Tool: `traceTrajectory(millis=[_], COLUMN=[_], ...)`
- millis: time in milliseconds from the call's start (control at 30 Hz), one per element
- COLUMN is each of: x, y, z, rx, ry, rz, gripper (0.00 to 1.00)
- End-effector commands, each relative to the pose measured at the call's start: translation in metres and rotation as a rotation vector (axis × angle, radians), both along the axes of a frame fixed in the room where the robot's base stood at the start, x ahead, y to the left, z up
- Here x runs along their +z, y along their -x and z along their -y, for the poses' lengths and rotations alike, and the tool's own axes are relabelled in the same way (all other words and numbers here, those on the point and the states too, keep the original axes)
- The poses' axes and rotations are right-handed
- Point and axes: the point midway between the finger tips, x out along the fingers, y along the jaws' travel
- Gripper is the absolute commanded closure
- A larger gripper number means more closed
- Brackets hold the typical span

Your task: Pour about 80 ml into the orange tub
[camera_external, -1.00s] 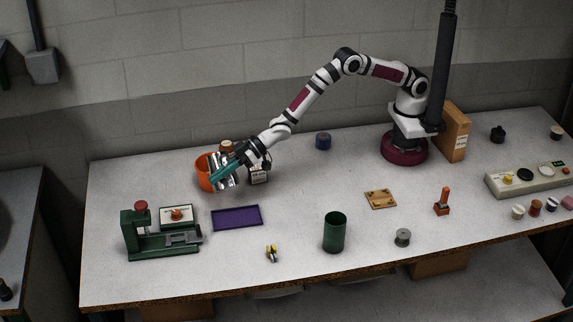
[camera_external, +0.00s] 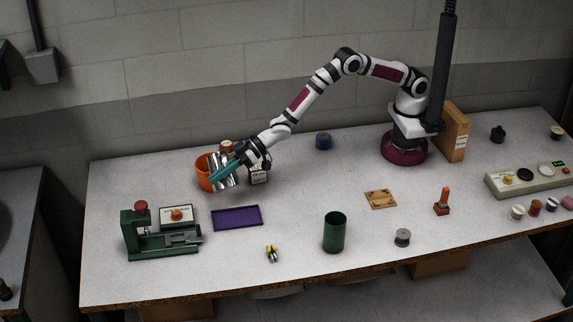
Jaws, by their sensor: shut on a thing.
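The orange tub (camera_external: 203,177) stands on the table at the back left, partly hidden behind my gripper. My gripper (camera_external: 228,172), with teal fingers, is shut on a shiny metal vessel (camera_external: 220,160). The vessel is tilted and held at the tub's right side, overlapping its mouth in this view. I cannot tell whether liquid is running from it or how much is in the tub.
A labelled container (camera_external: 259,176) and a brown-topped jar (camera_external: 226,147) stand close behind and beside my gripper. A purple tray (camera_external: 237,217) and a green press (camera_external: 140,235) are in front. A green cup (camera_external: 334,232) stands front centre.

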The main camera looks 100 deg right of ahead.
Motion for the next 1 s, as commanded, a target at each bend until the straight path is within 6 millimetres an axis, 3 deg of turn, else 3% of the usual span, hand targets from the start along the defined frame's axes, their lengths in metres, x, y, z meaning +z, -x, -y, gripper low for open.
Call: traceTrajectory(millis=[400,600,1000], x=[0.001,-0.002,-0.071], y=[0.0,0.001,0.008], z=[-0.001,-0.007,-0.036], rx=[0.0,0.003,0.007], ry=[0.008,0.112,0.443], rz=[0.004,0.027,0.105], gripper=[1.0,1.0,1.0])
